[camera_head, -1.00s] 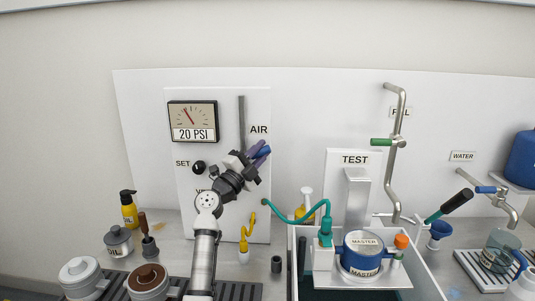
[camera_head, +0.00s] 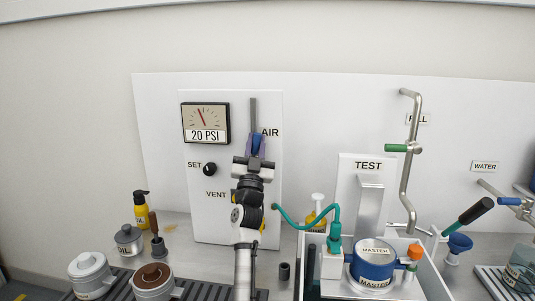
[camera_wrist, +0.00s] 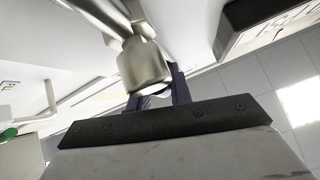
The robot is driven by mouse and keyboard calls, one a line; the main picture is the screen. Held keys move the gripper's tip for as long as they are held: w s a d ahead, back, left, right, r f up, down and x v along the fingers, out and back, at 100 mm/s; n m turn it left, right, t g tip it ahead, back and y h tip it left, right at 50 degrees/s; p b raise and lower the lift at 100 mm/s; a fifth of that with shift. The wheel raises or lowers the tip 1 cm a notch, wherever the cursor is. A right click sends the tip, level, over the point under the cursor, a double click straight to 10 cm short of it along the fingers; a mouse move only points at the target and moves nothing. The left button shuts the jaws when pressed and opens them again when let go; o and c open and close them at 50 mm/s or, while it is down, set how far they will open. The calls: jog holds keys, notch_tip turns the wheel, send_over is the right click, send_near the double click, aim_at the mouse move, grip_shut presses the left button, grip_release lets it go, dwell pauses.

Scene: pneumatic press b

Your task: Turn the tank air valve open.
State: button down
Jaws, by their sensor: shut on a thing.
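The air valve's blue handle (camera_head: 257,143) is below the grey vertical pipe (camera_head: 253,112) on the white panel, beside the word AIR. The handle looks roughly in line with the pipe, partly hidden by my gripper. My gripper (camera_head: 256,147) is shut on it, with its purple fingers on either side. In the wrist view, the metal valve body (camera_wrist: 145,66) stands close in front of the dark purple fingers (camera_wrist: 165,92). The handle between the fingers is mostly hidden there.
The pressure gauge (camera_head: 206,123) reads 20 PSI, left of the pipe. The black SET knob (camera_head: 209,169) is below it. A teal hose (camera_head: 303,223) runs to the test station, right of my arm. Canisters (camera_head: 90,273) stand at the lower left.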

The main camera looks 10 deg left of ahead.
jog(key=shift+a+n+g+y+b, duration=0.2)
jog(key=shift+n+y+b, duration=0.3)
jog(key=shift+n+y, duration=0.8)
jog(key=shift+a+n+g+y+b, duration=0.1)
jog(key=shift+a+n+y+b, duration=0.3)
jog(key=shift+n+y, duration=0.9)
jog(key=shift+n, duration=0.4)
jog(key=c, duration=1.3)
grip_release()
jog(key=shift+r, duration=0.1)
